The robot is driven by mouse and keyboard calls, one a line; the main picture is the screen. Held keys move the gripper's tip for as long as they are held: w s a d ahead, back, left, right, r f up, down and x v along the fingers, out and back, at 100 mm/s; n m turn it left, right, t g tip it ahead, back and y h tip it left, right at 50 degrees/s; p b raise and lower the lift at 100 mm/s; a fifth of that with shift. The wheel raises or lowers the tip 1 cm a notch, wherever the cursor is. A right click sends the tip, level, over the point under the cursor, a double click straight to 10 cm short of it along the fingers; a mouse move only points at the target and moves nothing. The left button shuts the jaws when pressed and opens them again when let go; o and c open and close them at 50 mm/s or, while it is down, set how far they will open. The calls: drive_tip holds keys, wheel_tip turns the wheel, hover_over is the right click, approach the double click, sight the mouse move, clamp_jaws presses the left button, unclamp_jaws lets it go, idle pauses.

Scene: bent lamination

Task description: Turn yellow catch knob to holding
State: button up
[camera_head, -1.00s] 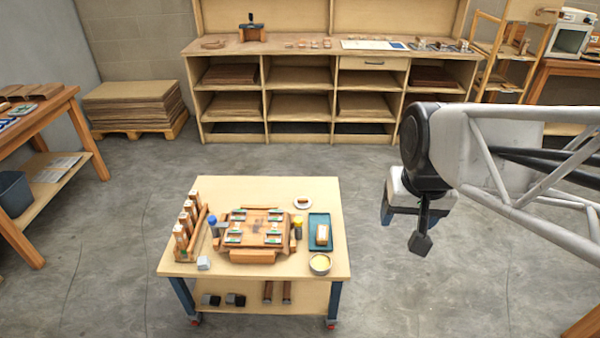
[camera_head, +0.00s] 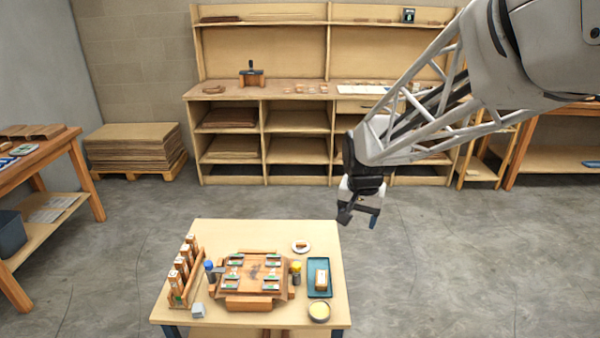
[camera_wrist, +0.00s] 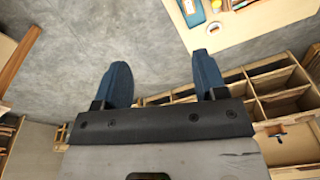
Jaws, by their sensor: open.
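The yellow catch knob (camera_head: 296,267) stands at the right side of the wooden bending fixture (camera_head: 254,274) on the small table. A blue knob (camera_head: 209,266) stands on the fixture's left side. Which way the yellow knob is turned is too small to tell. My gripper (camera_head: 358,218) is open and empty in the air, above and to the right of the table's back right corner, apart from the knob. In the wrist view my gripper (camera_wrist: 160,85) shows two blue fingers spread wide, with bare floor between them.
On the table (camera_head: 225,318) are a teal tray (camera_head: 318,290) with a block, a bowl (camera_head: 319,311) of yellow stuff, a small plate (camera_head: 301,246) and a wooden rack (camera_head: 184,272) of upright pieces. Shelves (camera_head: 265,145) stand behind. Open floor lies between.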

drive_tip(key=w+a+f+m, duration=0.1)
drive_tip(key=w+a+f, duration=0.2)
drive_tip(key=w+f, duration=0.4)
drive_tip(key=m+g, duration=0.2)
drive_tip(key=m, duration=0.2)
hover_over(297, 264)
drive_tip(key=f, duration=2.9)
drive_tip(key=shift+s, duration=0.2)
drive_tip(key=shift+w+a+f, duration=0.1)
drive_tip(key=shift+w+f, duration=0.05)
drive_tip(key=shift+f, duration=0.45)
drive_tip(key=shift+f, duration=0.1)
drive_tip(key=shift+f, duration=3.75)
drive_tip(key=shift+c, duration=0.4)
